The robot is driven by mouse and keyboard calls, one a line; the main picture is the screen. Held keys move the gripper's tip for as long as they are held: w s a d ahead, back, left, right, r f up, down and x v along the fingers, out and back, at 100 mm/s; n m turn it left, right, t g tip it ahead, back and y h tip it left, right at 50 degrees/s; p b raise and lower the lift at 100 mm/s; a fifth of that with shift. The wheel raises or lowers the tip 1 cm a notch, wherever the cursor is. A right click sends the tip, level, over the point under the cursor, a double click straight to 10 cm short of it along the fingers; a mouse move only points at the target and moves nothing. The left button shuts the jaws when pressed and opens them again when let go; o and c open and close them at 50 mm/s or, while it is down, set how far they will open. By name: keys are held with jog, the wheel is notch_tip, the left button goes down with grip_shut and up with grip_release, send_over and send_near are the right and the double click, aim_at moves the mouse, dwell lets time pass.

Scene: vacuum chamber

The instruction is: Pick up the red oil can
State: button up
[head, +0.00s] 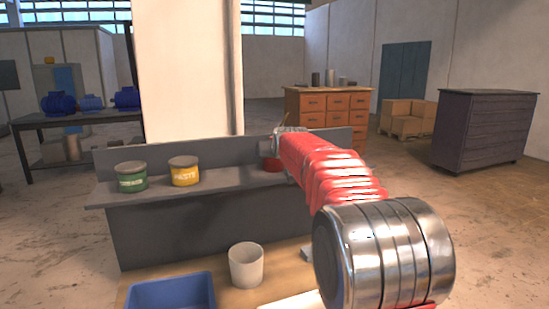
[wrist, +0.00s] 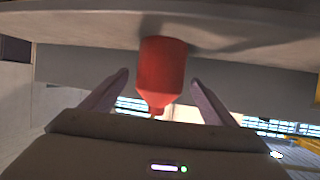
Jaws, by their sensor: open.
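The red oil can (wrist: 162,72) is in the middle of the wrist view, which is upside down. Its broad end meets the grey shelf and its narrow end points down in that picture. My gripper (wrist: 160,80) is open, with one finger on each side of the can and a gap visible on both sides. In the head view, a red part of the can (head: 271,164) shows on the shelf, just left of my red arm. The arm hides most of the can and of my gripper there.
A green tin (head: 131,181) and a yellow tin (head: 184,176) stand left on the grey shelf (head: 225,181). Below, a white cup (head: 245,267) and a blue bin (head: 170,291) sit on the wooden bench (head: 226,291). A back panel (head: 220,153) rises behind the shelf.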

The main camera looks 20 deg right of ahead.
jog(key=shift+c, duration=0.6)
jog(key=c, duration=1.2)
jog(key=shift+o, duration=0.2)
jog(key=shift+r, duration=0.1)
notch_tip(320, 180, up, 10)
